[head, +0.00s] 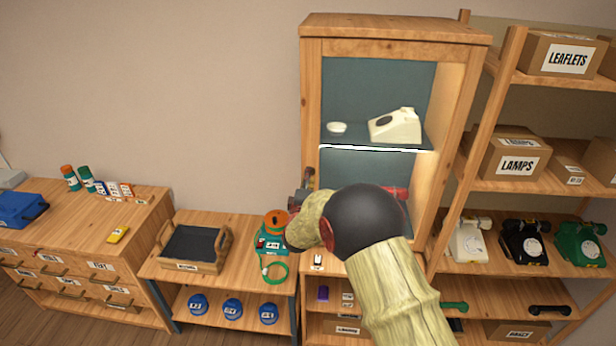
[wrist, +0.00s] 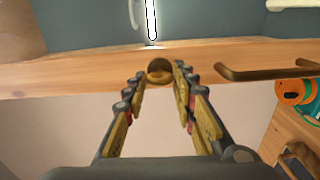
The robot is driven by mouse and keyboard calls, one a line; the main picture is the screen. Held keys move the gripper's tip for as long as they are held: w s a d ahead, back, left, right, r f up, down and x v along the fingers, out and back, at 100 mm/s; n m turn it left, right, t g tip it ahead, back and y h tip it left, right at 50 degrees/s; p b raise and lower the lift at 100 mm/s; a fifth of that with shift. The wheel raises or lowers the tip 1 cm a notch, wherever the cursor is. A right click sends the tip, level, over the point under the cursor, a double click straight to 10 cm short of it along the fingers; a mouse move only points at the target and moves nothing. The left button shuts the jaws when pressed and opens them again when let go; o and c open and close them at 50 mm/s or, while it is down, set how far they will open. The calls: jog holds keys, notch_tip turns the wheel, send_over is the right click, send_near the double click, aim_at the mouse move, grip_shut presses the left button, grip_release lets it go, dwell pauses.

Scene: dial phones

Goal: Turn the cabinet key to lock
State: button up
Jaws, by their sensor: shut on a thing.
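The wooden cabinet (head: 310,100) with a dark blue-grey interior stands at the centre in the head view. Its wooden frame also crosses the wrist view (wrist: 60,72). A brass-coloured round piece, the cabinet key (wrist: 158,77), sits at this frame between my fingertips. My gripper (wrist: 160,75) is shut on the key, its yellow-padded fingers on either side of it. In the head view my gripper (head: 305,190) is at the cabinet's left side, largely hidden by my arm. The key cannot be made out there, and its turn angle is unclear.
A bar handle (wrist: 265,72) is fixed to the frame right of the key. A cream phone (head: 397,126) and white dish (head: 337,127) rest inside the cabinet. An orange and green device (head: 270,245) is close below left. Shelves with boxes (head: 515,158) and phones stand right.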

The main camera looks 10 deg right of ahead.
jog(key=shift+n, duration=0.3)
jog(key=o, duration=1)
jog(key=shift+o, duration=0.6)
jog(key=v, duration=1.2)
